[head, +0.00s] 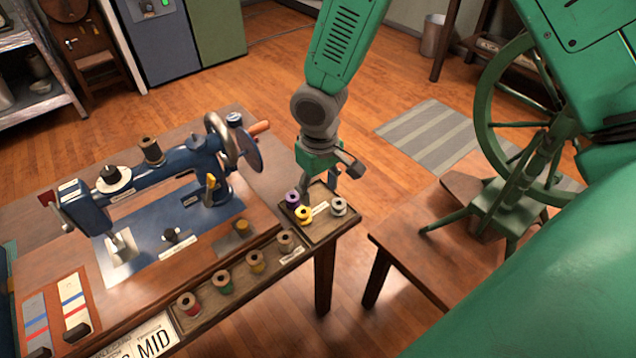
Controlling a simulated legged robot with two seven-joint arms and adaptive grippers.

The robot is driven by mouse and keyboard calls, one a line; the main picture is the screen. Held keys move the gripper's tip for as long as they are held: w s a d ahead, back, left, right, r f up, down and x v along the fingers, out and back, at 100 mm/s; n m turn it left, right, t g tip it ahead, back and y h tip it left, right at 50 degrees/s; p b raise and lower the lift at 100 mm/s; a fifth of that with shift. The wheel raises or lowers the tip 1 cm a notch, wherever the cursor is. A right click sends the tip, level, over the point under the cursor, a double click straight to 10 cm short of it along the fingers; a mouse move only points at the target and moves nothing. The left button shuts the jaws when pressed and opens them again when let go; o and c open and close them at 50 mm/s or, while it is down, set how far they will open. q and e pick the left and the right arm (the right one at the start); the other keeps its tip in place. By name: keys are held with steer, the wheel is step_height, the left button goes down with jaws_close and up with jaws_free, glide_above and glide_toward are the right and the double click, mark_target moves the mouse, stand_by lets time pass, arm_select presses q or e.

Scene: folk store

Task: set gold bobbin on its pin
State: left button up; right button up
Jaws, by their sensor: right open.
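A bright yellow-gold bobbin (303,214) sits at the front left of a small wooden tray (322,232) at the table's right corner. A purple bobbin (292,199) stands close behind it, and a silver-grey bobbin (339,206) is at the tray's right. I cannot make out an empty pin. My right gripper (329,181) is open and empty, above the back of the tray, behind the yellow-gold bobbin and apart from it. My left gripper is out of view.
A blue sewing machine (160,173) fills the table's middle, with spools on top. A green spinning wheel (490,125) stands on a low table at right. Floor shows between the tables.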

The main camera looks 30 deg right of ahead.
mark_target(304, 216)
step_height(304, 216, down, 6)
steer(key=b, duration=0.7)
steer(key=shift+w+a+f, duration=0.15)
steer(key=shift+f, duration=0.85)
steer(key=shift+a+f+b, duration=0.45)
steer(key=shift+f+b, duration=0.1)
steer(key=shift+f, duration=0.25)
steer(key=shift+d, duration=0.15)
steer(key=shift+d, duration=0.3)
